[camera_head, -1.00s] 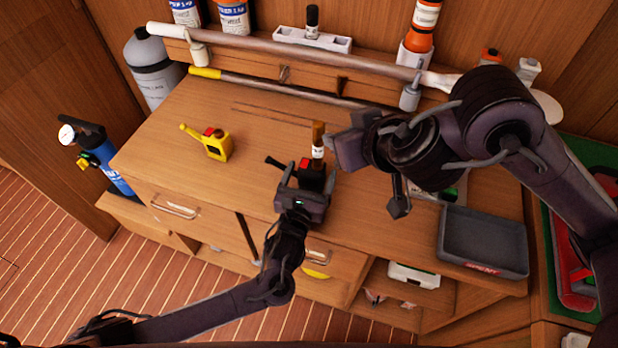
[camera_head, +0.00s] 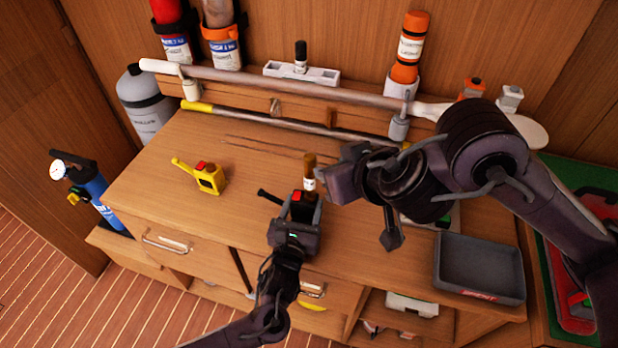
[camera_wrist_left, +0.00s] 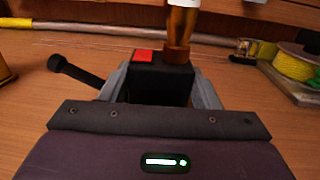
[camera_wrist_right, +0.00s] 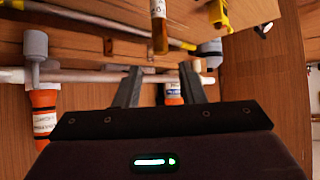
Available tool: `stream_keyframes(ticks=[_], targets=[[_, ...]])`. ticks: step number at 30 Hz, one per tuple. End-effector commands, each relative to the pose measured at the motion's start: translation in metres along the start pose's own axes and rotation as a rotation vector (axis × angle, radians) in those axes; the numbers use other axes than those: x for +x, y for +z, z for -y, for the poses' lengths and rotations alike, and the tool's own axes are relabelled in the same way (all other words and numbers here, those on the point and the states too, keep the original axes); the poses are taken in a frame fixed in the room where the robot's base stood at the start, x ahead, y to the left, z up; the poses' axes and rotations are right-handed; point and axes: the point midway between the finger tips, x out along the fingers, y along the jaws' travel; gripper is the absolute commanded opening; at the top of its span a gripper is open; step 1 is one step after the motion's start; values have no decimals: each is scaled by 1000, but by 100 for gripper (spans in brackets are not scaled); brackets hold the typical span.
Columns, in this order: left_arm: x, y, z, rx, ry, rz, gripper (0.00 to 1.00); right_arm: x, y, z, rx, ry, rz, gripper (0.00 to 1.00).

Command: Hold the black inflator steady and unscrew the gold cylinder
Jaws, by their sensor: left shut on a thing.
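The black inflator (camera_head: 298,207), with a red button on top and a black lever to its left, stands on the wooden workbench. My left gripper (camera_head: 297,216) is shut on its sides; the left wrist view shows the inflator (camera_wrist_left: 158,82) between the fingers. The gold cylinder (camera_head: 309,163), with a white label, stands upright on the inflator. Its lower part (camera_wrist_left: 182,25) also shows in the left wrist view. My right gripper (camera_head: 329,176) is close to the right of the cylinder, with its fingers apart and empty. The cylinder (camera_wrist_right: 160,30) lies beyond its fingertips in the right wrist view.
A grey tray (camera_head: 480,292) is at the front right. Long poles (camera_head: 290,82) run along the back, with an orange bottle (camera_head: 410,48) behind.

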Motion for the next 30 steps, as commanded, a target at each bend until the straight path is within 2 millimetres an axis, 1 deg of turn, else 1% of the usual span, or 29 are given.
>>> stream_keyframes(ticks=[13,17,20,23,27,30], targets=[[0,0,0,0,0,-1,29,0,0,0,-3,-1,1,36],[0,0,0,0,0,-1,29,4,-2,7,-69,-25,19,36],[0,0,0,0,0,-1,29,12,-2,21,-212,-76,60,36],[0,0,0,0,-1,-1,29,23,-1,41,-433,-157,112,36],[0,0,0,0,0,-1,29,36,2,67,-798,-292,178,36],[0,0,0,0,0,-1,29,44,5,79,-1052,-388,213,36]])
